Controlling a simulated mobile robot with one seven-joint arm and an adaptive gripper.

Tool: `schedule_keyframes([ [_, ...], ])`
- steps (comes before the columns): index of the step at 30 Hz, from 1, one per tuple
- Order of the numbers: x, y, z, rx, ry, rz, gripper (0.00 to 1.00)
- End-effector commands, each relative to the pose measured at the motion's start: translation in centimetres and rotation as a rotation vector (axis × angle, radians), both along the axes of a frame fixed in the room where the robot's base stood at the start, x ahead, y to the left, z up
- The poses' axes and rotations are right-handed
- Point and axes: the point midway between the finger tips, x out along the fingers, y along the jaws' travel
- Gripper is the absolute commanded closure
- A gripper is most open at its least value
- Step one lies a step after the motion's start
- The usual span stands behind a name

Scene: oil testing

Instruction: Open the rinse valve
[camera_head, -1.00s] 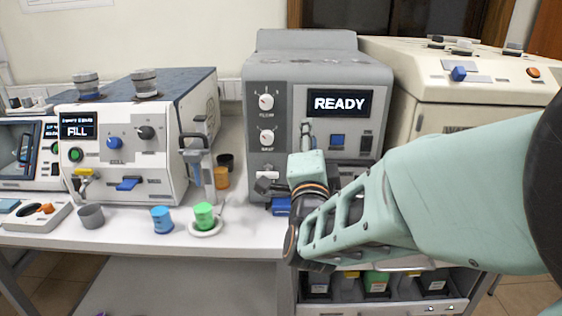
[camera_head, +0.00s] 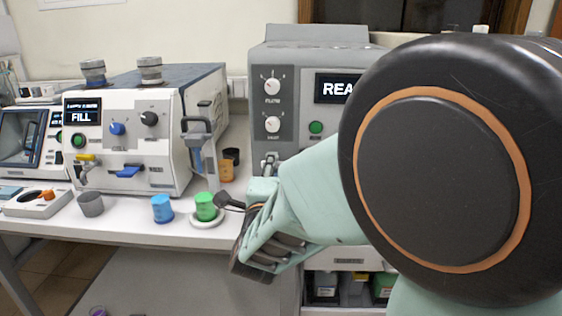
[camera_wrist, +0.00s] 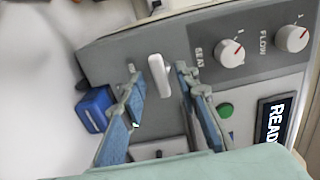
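No rinse label is readable, so I cannot tell for sure that this lever is the rinse valve. My gripper (camera_wrist: 157,73) is open, with one finger on each side of the lever; contact is not clear. In the head view my gripper (camera_head: 245,178) is in front of the lower left of the grey machine, and my arm hides the lever there.
The READY display (camera_wrist: 275,120), two white dials (camera_wrist: 228,53) and a green button (camera_wrist: 225,110) are near the lever. A blue part (camera_wrist: 95,108) is beside the left finger. A green cup (camera_head: 205,207) and blue cup (camera_head: 162,209) stand left of my gripper. The white FILL machine (camera_head: 120,150) is farther left.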

Motion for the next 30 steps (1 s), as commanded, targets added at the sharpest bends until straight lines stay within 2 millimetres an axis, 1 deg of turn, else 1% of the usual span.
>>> schedule_keyframes([
  [1,0.8,0.0,-0.1,0.000,0.001,-0.002,0.71],
  [3,1.5,-0.1,0.0,0.001,-0.001,-0.001,0.71],
  [6,2.2,-0.1,-0.1,0.001,0.001,0.000,0.71],
  [15,2.4,-0.1,0.0,0.001,0.000,0.000,0.71],
  [16,2.4,-0.1,0.0,0.001,0.000,0.000,0.72],
  [21,2.4,-0.1,0.0,0.000,0.000,0.000,0.91],
  [24,2.4,-0.1,0.0,0.000,0.000,0.000,1.00],
  [30,2.4,-0.1,0.0,-0.001,0.000,0.000,1.00],
])
